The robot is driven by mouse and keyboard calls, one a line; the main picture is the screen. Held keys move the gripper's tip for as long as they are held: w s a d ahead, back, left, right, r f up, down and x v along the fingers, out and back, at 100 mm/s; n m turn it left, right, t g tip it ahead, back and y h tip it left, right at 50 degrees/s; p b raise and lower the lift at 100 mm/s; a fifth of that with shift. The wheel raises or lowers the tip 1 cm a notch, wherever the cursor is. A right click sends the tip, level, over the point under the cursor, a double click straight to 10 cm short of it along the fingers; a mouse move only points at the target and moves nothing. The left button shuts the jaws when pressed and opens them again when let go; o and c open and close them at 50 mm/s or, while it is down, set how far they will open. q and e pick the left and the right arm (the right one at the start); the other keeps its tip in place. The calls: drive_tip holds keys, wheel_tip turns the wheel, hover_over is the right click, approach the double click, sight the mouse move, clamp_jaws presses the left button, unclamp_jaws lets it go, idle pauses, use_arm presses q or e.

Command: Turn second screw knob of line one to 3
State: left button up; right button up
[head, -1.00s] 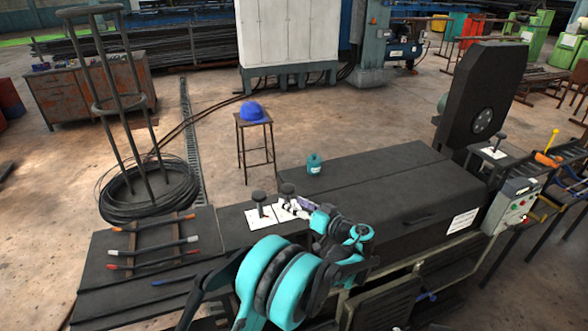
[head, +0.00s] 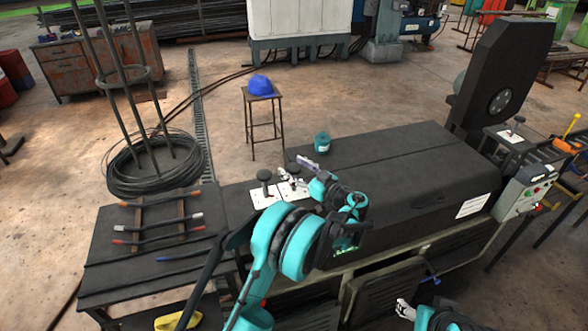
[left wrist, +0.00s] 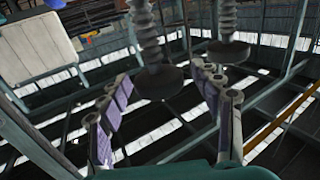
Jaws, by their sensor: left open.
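Two dark screw knobs stand side by side on white plates on the black bench: a left one (head: 264,177) and a right one (head: 294,170), the latter partly covered by my left gripper. My left gripper (head: 297,173) is open at the right knob. In the left wrist view its purple-padded fingers (left wrist: 168,103) are spread, with one threaded screw and its round knob (left wrist: 158,80) showing between them. The other knob (left wrist: 229,51) lies to the right. Contact cannot be told. My right gripper (head: 405,309) shows at the bottom right; its opening is unclear.
A teal pot (head: 322,142) stands on the bench behind the gripper. A blue helmet (head: 261,85) lies on a stool. A wire coil (head: 155,165) and a rod rack (head: 160,222) are at left. Another knob (head: 517,127) stands at far right, beside a control box (head: 524,192).

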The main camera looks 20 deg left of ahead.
use_arm(q)
drive_tip(key=c, duration=1.2)
drive_tip(key=shift+m+t+h, duration=0.4)
drive_tip(key=shift+t, duration=0.1)
drive_tip(key=m+t+h+b, duration=0.1)
drive_tip(key=m+t+h, duration=0.1)
drive_tip(key=t, duration=0.1)
drive_tip(key=shift+s+a+m+b, duration=0.1)
drive_tip(key=shift+m+b, duration=0.2)
drive_tip(key=m+t+h, duration=0.1)
drive_tip(key=m+h, duration=0.1)
drive_tip(key=m+t+h+b, duration=0.1)
drive_tip(key=t+h, duration=0.1)
drive_tip(key=h, duration=0.1)
drive_tip(key=shift+m+t, duration=0.3)
drive_tip(key=shift+m, duration=0.1)
drive_tip(key=m+t+h+b, duration=0.1)
drive_tip(key=m+h, duration=0.2)
drive_tip(key=h, duration=0.2)
drive_tip(key=shift+a, duration=0.1)
drive_tip(key=shift+m+h+b, duration=0.5)
drive_tip(key=shift+m+h, duration=1.5)
drive_tip(key=shift+h, duration=1.1)
drive_tip(key=shift+d, duration=0.2)
